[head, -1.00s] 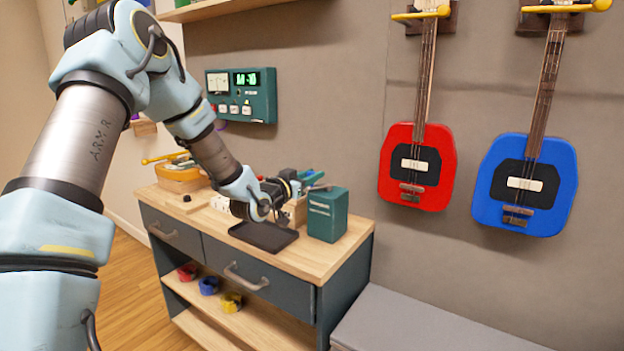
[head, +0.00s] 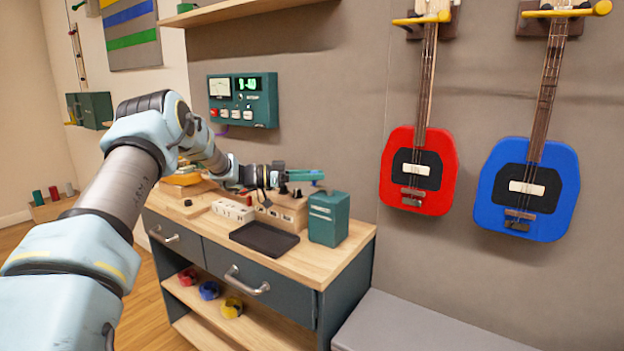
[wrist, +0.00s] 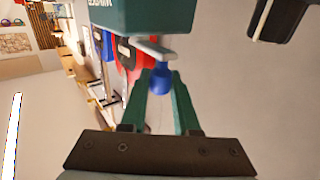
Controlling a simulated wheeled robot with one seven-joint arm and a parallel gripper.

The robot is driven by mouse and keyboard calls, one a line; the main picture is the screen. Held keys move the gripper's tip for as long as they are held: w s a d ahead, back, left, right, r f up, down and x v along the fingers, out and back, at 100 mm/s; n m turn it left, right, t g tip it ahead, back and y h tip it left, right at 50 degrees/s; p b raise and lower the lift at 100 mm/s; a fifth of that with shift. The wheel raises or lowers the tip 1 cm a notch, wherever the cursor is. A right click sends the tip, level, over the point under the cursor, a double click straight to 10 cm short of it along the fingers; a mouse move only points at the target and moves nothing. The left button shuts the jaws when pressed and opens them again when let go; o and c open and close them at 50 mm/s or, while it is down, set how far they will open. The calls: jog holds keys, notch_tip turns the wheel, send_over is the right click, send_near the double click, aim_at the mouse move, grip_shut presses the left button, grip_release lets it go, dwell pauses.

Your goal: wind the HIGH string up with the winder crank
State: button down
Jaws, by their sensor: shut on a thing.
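My gripper (head: 306,175) is at the back right of the workbench, above and just behind a dark green box (head: 328,219). In the wrist view its green fingers (wrist: 161,78) are closed on a blue knob (wrist: 160,84), which meets a pale bar; I take these for the winder crank. The bar lies close under a lettered green body (wrist: 143,16); I cannot tell whether they are joined. The crank is too small to make out in the head view. A red guitar (head: 418,170) and a blue guitar (head: 527,188) hang on the wall; the HIGH string cannot be told apart.
The workbench (head: 290,262) carries a black tray (head: 264,238), a white switch strip (head: 233,209) and a wooden block (head: 285,214). A green panel with a lit display (head: 242,100) is on the wall. A grey bench (head: 420,325) stands at the right.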

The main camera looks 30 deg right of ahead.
jog(key=shift+w+d+m+g+y+b, duration=0.1)
jog(key=shift+d+m+g+y+b, duration=0.2)
jog(key=shift+m+g, duration=0.3)
jog(key=shift+w+d+m+g+y+b, duration=0.15)
jog(key=shift+m+g+y, duration=0.25)
jog(key=shift+g, duration=0.4)
jog(key=shift+s+r+g, duration=0.1)
jog(key=shift+g, duration=0.2)
jog(key=c, duration=0.6)
grip_release()
jog(key=shift+c, duration=0.2)
jog(key=b+v, duration=0.3)
jog(key=v, duration=0.7)
jog(key=shift+w+a, duration=0.25)
jog(key=shift+a, duration=0.05)
jog(key=shift+r, duration=0.1)
